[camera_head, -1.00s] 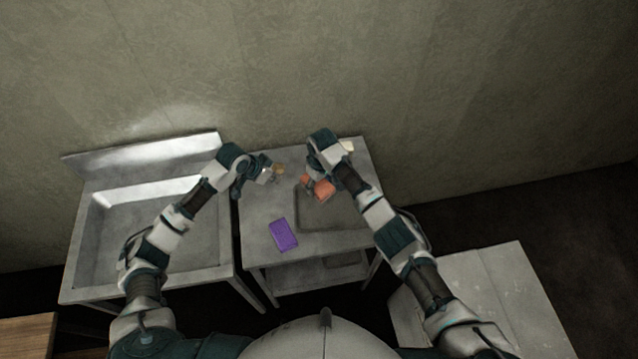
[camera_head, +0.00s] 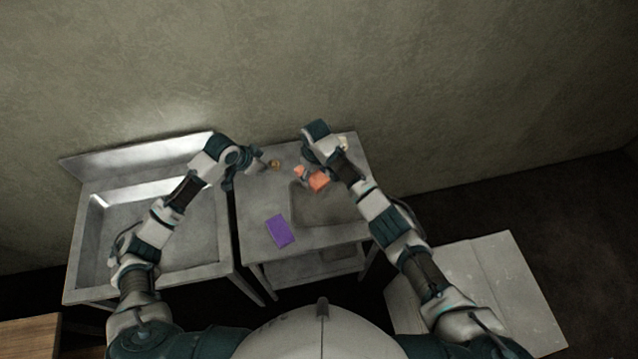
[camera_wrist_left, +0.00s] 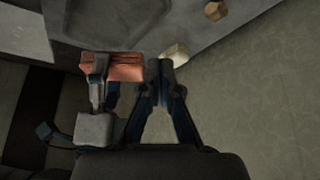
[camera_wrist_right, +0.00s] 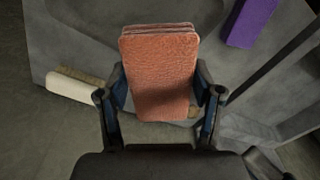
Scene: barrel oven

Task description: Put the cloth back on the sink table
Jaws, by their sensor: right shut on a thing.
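The folded orange cloth (camera_head: 318,181) is held by my right gripper (camera_head: 305,178) over the grey metal table (camera_head: 262,203). In the right wrist view, the cloth (camera_wrist_right: 160,70) stands out between the two fingers (camera_wrist_right: 160,98), which press its sides. The left wrist view shows the cloth's edge (camera_wrist_left: 125,67) at the right gripper. My left gripper (camera_head: 264,165) is empty, above the back left of the same table. In the left wrist view its fingertips (camera_wrist_left: 160,66) meet. I cannot tell whether the cloth touches the table.
A purple block (camera_head: 280,231) lies on the table's front left. A small brown object (camera_head: 275,164) is near the left gripper, and a pale block (camera_head: 343,141) is at the back right. The table has a shallow recess (camera_head: 325,212). A large sink (camera_head: 140,225) stands left, by the wall.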

